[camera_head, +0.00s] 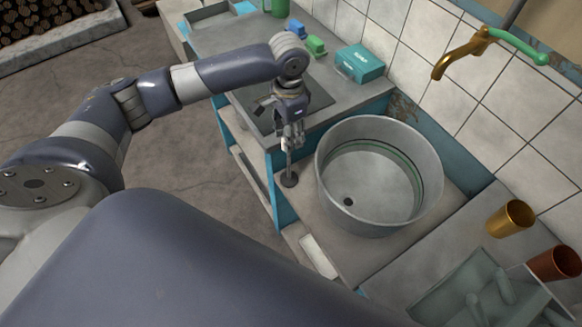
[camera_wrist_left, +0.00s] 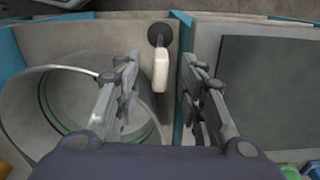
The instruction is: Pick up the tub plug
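The tub plug (camera_head: 289,180) is a dark round disc with an upright handle. It stands on the counter just left of the big round metal tub (camera_head: 335,195). In the left wrist view the plug's dark disc (camera_wrist_left: 160,33) has a pale handle (camera_wrist_left: 160,70) pointing toward me. My left gripper (camera_head: 292,138) is right above the plug, pointing down. In the left wrist view its two fingers are apart, with the handle showing in the gap between them, not visibly touching either. My right gripper is not in view.
The tub has a dark drain hole (camera_head: 348,201). A brass tap (camera_head: 462,53) hangs over it from the tiled wall. A teal box (camera_head: 360,63) lies on the back counter. Gold (camera_head: 510,218) and copper (camera_head: 553,264) cups stand at right. The counter edge is close left of the plug.

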